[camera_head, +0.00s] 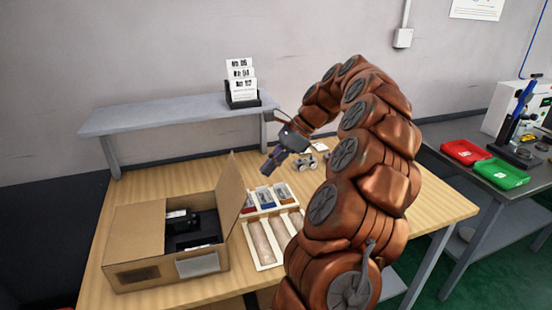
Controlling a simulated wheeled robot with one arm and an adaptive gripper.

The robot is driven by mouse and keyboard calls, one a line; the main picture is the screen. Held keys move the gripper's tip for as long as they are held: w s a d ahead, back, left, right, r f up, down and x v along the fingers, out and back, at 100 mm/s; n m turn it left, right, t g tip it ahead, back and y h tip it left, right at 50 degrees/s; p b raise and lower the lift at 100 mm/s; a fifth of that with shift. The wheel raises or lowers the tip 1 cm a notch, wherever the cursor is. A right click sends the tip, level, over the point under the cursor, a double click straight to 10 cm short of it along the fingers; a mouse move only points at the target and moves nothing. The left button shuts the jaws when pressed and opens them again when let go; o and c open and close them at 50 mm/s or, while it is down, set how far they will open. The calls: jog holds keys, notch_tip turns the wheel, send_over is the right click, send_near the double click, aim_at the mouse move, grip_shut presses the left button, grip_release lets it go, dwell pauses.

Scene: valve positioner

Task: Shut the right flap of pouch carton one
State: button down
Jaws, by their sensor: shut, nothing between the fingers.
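An open brown cardboard carton (136,276) stands at the front left of the wooden table, with a black device in dark lining inside. Its right flap (232,196) stands up, leaning slightly outward to the right. The left side of the top shows a folded cardboard panel partly covering the opening. My gripper (268,169) is shut and empty. It hangs above the table to the right of and behind the raised flap, apart from it, pointing down and left. Whether the carton carries a number cannot be read.
A cream tray (265,213) with small coloured packs and long pale parts lies right of the carton. A grey shelf (170,116) with a card holder (241,92) stands behind. Small metal parts (306,162) lie near my arm. A side bench holds red (465,152) and green (502,174) bins.

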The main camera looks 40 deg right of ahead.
jog(key=shift+w+a+p, duration=0.3)
jog(key=shift+w+a, duration=0.05)
jog(key=shift+a, duration=0.45)
jog(key=shift+w+a+p, duration=0.25)
jog(key=shift+w+a, duration=0.15)
jog(key=shift+a, duration=0.4)
jog(key=shift+w+a+p, duration=0.3)
jog(key=shift+w+a, duration=0.05)
jog(key=shift+a, duration=0.45)
